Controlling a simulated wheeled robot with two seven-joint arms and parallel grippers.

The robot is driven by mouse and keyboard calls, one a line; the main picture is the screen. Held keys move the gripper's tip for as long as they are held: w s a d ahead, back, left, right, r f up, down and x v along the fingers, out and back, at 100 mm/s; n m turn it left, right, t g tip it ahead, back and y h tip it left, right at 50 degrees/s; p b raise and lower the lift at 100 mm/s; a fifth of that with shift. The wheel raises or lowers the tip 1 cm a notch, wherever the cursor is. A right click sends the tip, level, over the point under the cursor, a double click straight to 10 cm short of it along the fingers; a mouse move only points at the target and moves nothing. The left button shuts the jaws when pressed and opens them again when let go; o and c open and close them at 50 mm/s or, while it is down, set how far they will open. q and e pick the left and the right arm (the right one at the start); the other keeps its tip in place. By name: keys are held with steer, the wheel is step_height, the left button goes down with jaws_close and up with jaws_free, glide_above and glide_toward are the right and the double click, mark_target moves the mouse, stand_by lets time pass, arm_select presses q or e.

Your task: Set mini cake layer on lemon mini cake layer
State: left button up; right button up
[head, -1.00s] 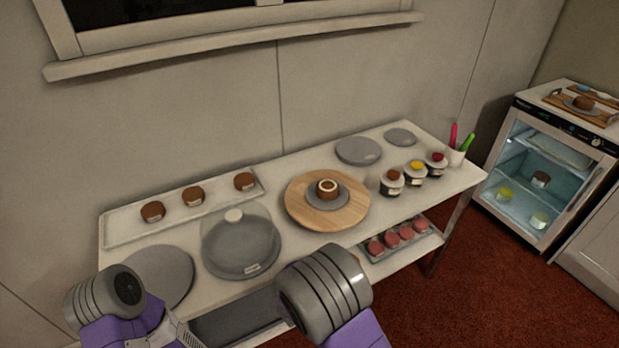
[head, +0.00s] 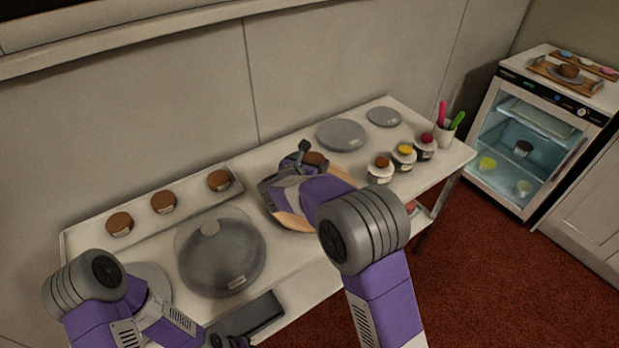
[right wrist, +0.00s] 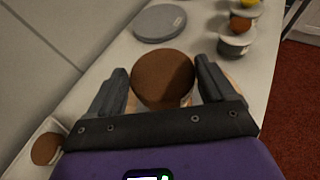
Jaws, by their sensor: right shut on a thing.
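My right gripper (head: 310,157) is over the wooden turntable (head: 288,217), its fingers on either side of a round mini cake layer (head: 315,160) with a plain brown top. The right wrist view shows the layer (right wrist: 163,78) between the fingers (right wrist: 160,88), with a little white at its lower right edge. The lemon mini cake layer cannot be made out under the gripper and held layer; whether the two touch is hidden. My left arm is at the lower left, and its gripper (head: 228,341) is cut off by the bottom edge.
A white tray (head: 85,243) with three brown cakes (head: 163,202) is at the left. A clear dome (head: 221,250) stands in front of it. Grey discs (head: 342,134) lie at the back right. Topped jars (head: 403,156) and a pen cup (head: 445,131) stand at the right.

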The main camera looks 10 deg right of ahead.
steer(key=shift+f+b, duration=0.8)
steer(key=shift+f, duration=1.9)
steer(key=shift+f, duration=0.1)
steer(key=o, duration=1.2)
steer(key=shift+c, duration=0.2)
steer(key=shift+s+a+r, duration=0.1)
steer(key=shift+r, duration=0.15)
steer(key=p+v, duration=0.2)
steer(key=v, duration=0.9)
steer(key=shift+s+a, duration=0.15)
steer(key=shift+s, duration=0.15)
